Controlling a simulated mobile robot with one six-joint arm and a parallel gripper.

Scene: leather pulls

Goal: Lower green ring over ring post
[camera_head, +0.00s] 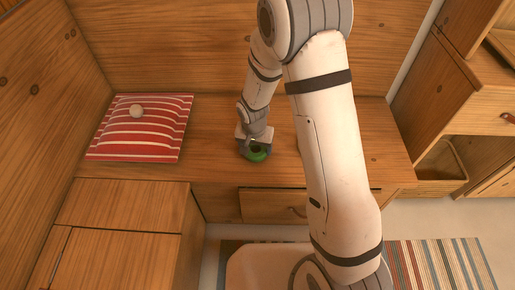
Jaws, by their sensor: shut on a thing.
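The green ring (259,157) shows as a small green arc at the tip of my gripper (255,148), near the front edge of the wooden counter. My gripper points down and is shut on the ring. The gripper's body hides part of the ring, and I cannot tell how far it is above the counter. I cannot make out the ring post. A sliver of something pale shows beside my forearm, too small to identify.
A drawer (268,206) is below the counter. A wooden cabinet (428,95) stands at the right. A striped rug (440,264) lies on the floor.

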